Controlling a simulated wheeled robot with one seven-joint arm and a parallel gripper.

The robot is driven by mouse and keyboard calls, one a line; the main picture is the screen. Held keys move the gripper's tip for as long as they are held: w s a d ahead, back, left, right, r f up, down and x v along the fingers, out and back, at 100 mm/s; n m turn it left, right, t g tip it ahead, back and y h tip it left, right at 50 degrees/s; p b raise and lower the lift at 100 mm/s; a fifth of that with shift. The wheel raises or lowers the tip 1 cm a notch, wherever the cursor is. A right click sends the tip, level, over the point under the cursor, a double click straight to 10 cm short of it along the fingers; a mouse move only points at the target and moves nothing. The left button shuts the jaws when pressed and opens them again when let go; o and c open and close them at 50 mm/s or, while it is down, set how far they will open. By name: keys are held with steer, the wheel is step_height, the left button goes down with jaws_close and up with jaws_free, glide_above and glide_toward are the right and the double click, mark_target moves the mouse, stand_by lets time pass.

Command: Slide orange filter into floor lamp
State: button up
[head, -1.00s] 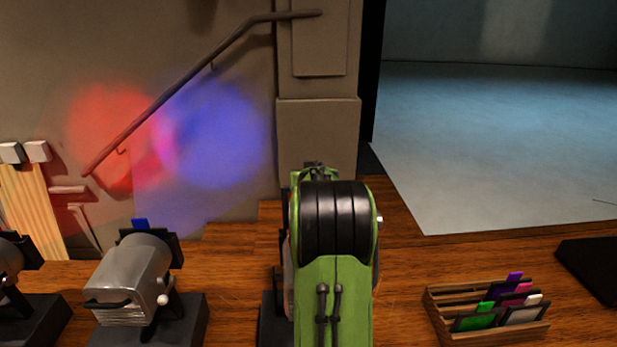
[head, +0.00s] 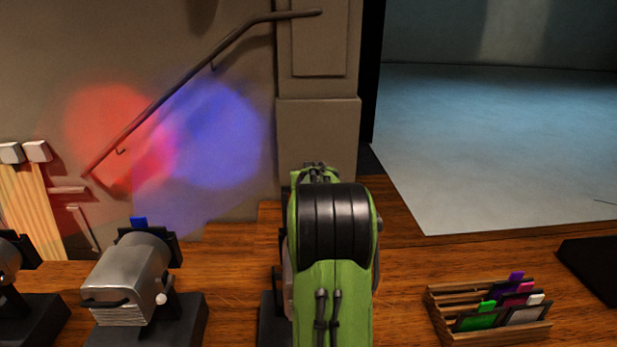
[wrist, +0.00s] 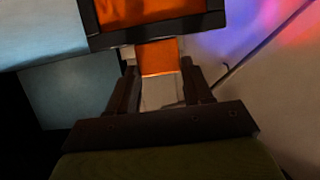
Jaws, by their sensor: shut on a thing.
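In the wrist view, my gripper (wrist: 157,78) is shut on the tab of the orange filter (wrist: 145,12). The filter is an orange pane in a dark frame, beyond the fingertips and cut off by the top edge. In the head view, my green arm hides the gripper and the filter. A dark lamp base (head: 270,320) shows just left of my arm; the rest of that lamp is hidden. I cannot tell whether the filter touches a lamp.
A silver lamp (head: 125,285) with a blue tab stands left of my arm, and another lamp (head: 8,270) is at the left edge. A wooden rack (head: 440,300) with several coloured filters is at right. Red and blue light spots fall on the wall.

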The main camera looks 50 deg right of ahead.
steer(key=shift+f+b, duration=2.1)
steer(key=shift+f, duration=0.15)
steer(key=shift+f+b, duration=2.3)
steer(key=shift+b, duration=0.2)
steer(key=shift+f+b, duration=1.35)
steer(key=shift+b, duration=0.1)
steer(key=o, duration=1.5)
steer(key=shift+f, duration=0.1)
steer(key=b+v, duration=0.1)
steer(key=v, duration=1.5)
steer(key=shift+d, duration=0.1)
